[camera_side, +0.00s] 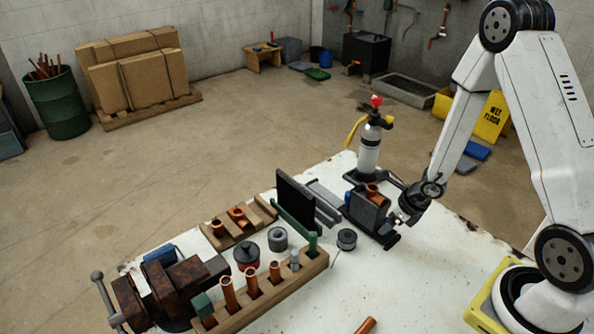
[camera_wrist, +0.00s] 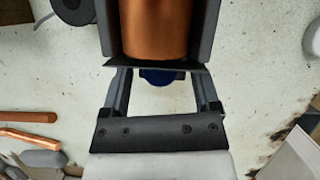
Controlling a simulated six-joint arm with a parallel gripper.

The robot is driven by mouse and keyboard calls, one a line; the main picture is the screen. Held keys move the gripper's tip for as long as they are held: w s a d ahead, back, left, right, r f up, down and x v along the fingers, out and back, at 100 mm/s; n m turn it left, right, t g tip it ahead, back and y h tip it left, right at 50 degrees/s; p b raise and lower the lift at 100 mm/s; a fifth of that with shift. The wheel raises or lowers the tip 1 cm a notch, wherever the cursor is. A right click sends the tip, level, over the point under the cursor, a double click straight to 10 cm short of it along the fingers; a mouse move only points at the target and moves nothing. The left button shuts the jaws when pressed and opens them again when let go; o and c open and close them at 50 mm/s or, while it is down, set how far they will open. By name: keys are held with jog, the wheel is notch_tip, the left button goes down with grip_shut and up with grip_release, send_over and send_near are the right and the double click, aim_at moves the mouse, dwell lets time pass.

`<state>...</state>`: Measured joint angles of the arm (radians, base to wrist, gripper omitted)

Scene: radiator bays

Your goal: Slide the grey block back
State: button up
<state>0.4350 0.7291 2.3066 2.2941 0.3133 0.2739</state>
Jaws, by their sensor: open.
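A dark grey block (camera_side: 369,212) stands on the white bench at the right, with a copper piece (camera_side: 373,191) seated in its top. In the wrist view the block's side wall (camera_wrist: 207,28) and the copper piece (camera_wrist: 155,28) fill the top middle. My gripper (camera_side: 385,214) is low at the block's right side. In the wrist view my gripper (camera_wrist: 162,75) has its two fingers spread apart at the block's near edge, with a blue part (camera_wrist: 160,77) showing between them. Whether the fingers touch the block cannot be told. Nothing is clearly held.
A gas torch bottle (camera_side: 369,155) stands behind the block. A small dark spool (camera_side: 346,239) lies to its front left. A black upright panel (camera_side: 295,200), a grey bar (camera_side: 324,200), a wooden rack of copper pipes (camera_side: 258,302) and a vise (camera_side: 170,290) occupy the left. Bench space in front is mostly clear.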

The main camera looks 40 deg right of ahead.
jog(key=shift+r, duration=0.1)
jog(key=v, duration=0.7)
jog(key=shift+r, duration=0.2)
dwell(0.3)
jog(key=shift+s, duration=0.15)
jog(key=shift+r, duration=0.1)
jog(key=s+a+r+n+g, duration=0.1)
jog(key=a+r+n, duration=0.3)
jog(key=n, duration=1.3)
jog(key=s+a+r+n+h, duration=0.1)
jog(key=a+r+n, duration=0.3)
jog(key=n, duration=1.3)
jog(key=a, duration=0.3)
jog(key=shift+s+a+r+g, duration=0.25)
jog(key=shift+a+r+g, duration=0.05)
jog(key=shift+a+g, duration=0.1)
